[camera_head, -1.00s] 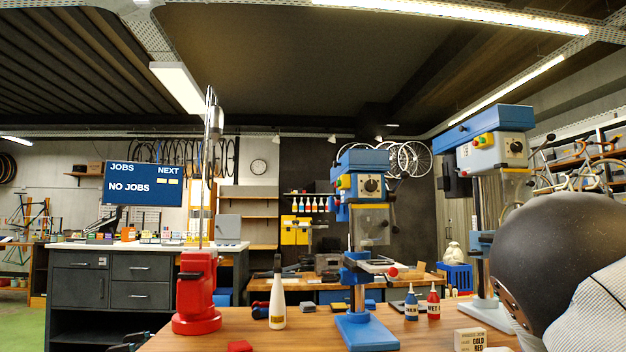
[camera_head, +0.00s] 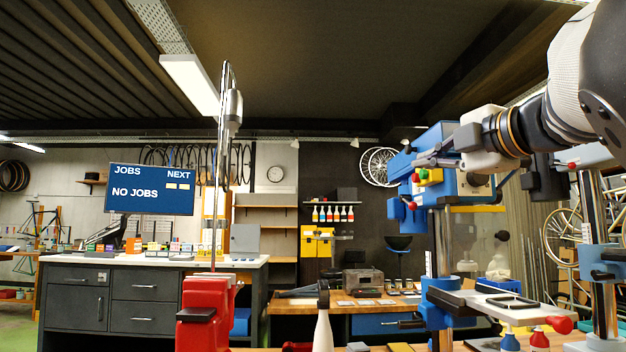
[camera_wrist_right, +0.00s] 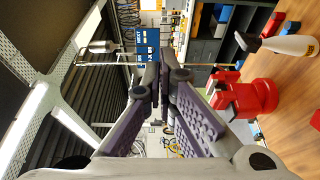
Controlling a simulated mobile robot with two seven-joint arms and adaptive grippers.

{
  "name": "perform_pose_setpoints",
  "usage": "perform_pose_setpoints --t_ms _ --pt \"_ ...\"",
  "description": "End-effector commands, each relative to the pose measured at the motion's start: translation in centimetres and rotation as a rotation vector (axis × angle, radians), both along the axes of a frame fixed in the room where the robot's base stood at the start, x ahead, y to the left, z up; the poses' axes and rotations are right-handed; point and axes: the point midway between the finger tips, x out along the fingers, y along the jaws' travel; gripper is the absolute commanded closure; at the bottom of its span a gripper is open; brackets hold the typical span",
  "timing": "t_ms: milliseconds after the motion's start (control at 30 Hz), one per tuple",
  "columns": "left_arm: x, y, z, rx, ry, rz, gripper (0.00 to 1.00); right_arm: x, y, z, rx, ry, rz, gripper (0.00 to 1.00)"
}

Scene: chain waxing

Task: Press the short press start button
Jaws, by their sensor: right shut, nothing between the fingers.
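The short press (camera_head: 444,195) is the blue drill press right of the middle in the head view. On the left side of its head is a yellow switch box (camera_head: 434,177) with a green button (camera_head: 423,173) and a red button (camera_head: 416,178). My right gripper (camera_head: 418,162) reaches across the press head from the right, its fingers shut and empty, with the tips close above the buttons. I cannot tell whether they touch. In the right wrist view the closed fingertips (camera_wrist_right: 158,70) point towards the room, and the press does not show. My left gripper is not in view.
A red stand (camera_head: 208,305) with a tall metal post is left of the press. A white bottle (camera_head: 323,330) stands between them. A taller press (camera_head: 603,262) is at the right, partly behind my arm.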

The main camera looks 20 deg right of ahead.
Motion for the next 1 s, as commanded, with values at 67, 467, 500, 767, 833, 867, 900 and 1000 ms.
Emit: perform_pose_setpoints --t_ms 67,467,500,767,833,867,900,1000 --pt "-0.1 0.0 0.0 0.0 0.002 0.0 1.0 0.0 0.0 0.0 -0.002 0.0 0.0 1.0" --pt "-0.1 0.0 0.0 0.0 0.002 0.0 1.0 2.4 0.3 -0.2 0.002 0.002 0.005 1.0" --pt "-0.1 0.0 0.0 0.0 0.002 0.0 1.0 3.2 0.4 -0.2 0.004 0.002 0.006 1.0" --pt "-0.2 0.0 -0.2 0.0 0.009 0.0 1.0 9.1 0.9 -0.4 -0.001 0.005 0.002 1.0" --pt "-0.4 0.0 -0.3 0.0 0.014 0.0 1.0 10.6 1.1 -0.4 -0.001 0.004 0.003 1.0" --pt "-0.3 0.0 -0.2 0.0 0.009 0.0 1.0 10.1 0.2 -0.2 0.004 0.0 -0.002 1.0" --pt "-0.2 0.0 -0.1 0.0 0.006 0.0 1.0 9.7 -0.5 -0.1 0.004 -0.001 -0.002 1.0" --pt "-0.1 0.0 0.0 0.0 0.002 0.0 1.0 9.3 -1.8 0.1 0.003 -0.004 0.001 1.0"
